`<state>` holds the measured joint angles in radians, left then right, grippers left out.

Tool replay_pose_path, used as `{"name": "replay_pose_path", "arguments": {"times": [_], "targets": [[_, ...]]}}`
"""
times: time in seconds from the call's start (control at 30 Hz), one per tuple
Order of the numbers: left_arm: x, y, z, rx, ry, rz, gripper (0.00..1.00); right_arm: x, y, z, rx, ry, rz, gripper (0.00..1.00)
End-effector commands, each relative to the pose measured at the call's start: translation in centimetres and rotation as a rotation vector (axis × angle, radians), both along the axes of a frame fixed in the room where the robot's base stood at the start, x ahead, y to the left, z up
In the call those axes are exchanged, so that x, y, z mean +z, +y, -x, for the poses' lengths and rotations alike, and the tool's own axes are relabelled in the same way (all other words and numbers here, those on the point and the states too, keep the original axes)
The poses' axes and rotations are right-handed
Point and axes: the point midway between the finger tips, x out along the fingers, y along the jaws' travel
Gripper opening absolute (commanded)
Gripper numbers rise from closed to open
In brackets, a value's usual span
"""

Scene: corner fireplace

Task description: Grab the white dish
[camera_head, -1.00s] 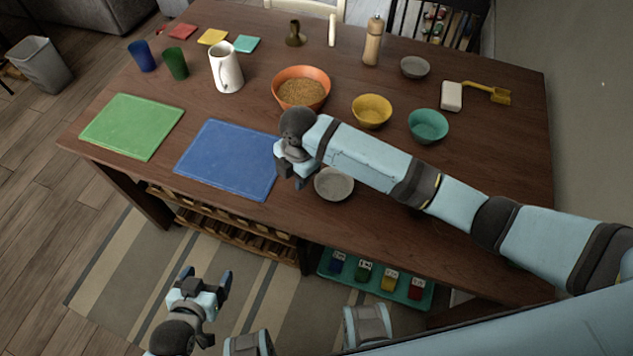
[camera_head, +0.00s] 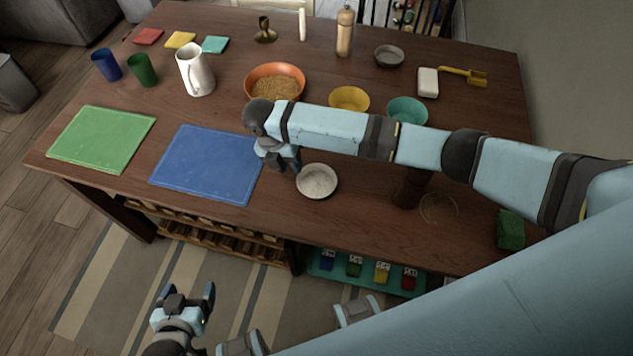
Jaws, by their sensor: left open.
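A small round whitish dish (camera_head: 317,181) with speckled grey contents or inner surface sits on the wooden table near its front edge, right of the blue mat. My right gripper (camera_head: 282,165) points down just left of the dish, over the right edge of the blue mat; its fingers are partly hidden and I cannot tell their opening or any contact with the dish. My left gripper (camera_head: 190,300) is low in front of the table, over the rug, with its fingers apart and empty.
The blue mat (camera_head: 205,165) and green mat (camera_head: 102,139) lie left. An orange bowl (camera_head: 273,85), yellow bowl (camera_head: 349,100) and teal bowl (camera_head: 407,111) stand behind my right arm. A white pitcher (camera_head: 195,72) and a green block (camera_head: 510,230) are also on the table.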

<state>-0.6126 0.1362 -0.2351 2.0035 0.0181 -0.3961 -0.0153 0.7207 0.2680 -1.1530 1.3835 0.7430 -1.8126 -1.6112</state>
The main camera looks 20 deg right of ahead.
Motion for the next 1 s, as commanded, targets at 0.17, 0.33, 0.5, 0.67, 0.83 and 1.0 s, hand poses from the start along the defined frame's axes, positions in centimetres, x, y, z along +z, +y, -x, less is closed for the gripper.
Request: {"name": "replay_pose_path", "arguments": {"times": [0.17,0.33,0.5,0.67,0.83,1.0], "targets": [[0.1,0.0,0.0,0.0,0.0,0.0,0.83,-1.3,-0.7,0.3,-0.002,0.002,0.002,0.33],[0.2,0.0,0.0,0.0,-0.003,-0.001,0.83,-3.7,-1.7,0.7,-0.002,0.001,0.001,0.33],[0.2,0.0,0.0,0.0,-0.003,-0.001,0.83,-4.8,-1.9,0.8,-0.001,0.0,0.0,0.33],[0.2,0.0,0.0,0.0,-0.003,-0.002,0.83,-4.8,-1.9,0.8,-0.001,-0.001,0.001,0.3],[0.2,0.1,0.0,0.0,-0.003,-0.002,0.83,-4.8,-1.9,0.8,-0.001,-0.001,0.001,0.0],[0.2,0.1,0.0,0.0,-0.003,-0.002,0.83,-4.8,-1.9,0.8,-0.001,-0.001,0.001,0.0]]}}
